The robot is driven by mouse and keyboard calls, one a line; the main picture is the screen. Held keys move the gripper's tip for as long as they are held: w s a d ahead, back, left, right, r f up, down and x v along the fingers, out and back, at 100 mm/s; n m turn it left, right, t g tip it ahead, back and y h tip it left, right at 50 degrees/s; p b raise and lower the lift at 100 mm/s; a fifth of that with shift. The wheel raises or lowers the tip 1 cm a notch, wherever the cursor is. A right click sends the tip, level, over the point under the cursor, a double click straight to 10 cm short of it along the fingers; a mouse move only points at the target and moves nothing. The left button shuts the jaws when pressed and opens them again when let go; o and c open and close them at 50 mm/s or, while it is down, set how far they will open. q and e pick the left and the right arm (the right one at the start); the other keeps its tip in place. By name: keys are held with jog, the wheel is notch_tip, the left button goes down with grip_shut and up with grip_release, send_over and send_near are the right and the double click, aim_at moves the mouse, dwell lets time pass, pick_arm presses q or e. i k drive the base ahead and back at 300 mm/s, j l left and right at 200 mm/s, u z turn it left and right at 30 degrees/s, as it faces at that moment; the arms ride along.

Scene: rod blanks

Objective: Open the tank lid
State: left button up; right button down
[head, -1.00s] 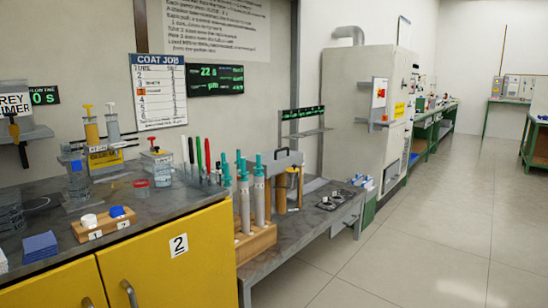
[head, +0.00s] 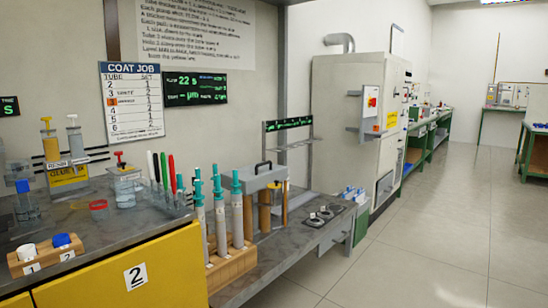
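A wooden rack (head: 232,265) with several teal-topped rods (head: 220,215) stands in front of the tank. A yellow cabinet (head: 80,284) with a cluttered top is at left. Small dark discs (head: 322,215) lie right of the tank. The floor (head: 425,235) at right is clear.

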aim_at(252, 177)
jog(key=i+l, duration=0.9)
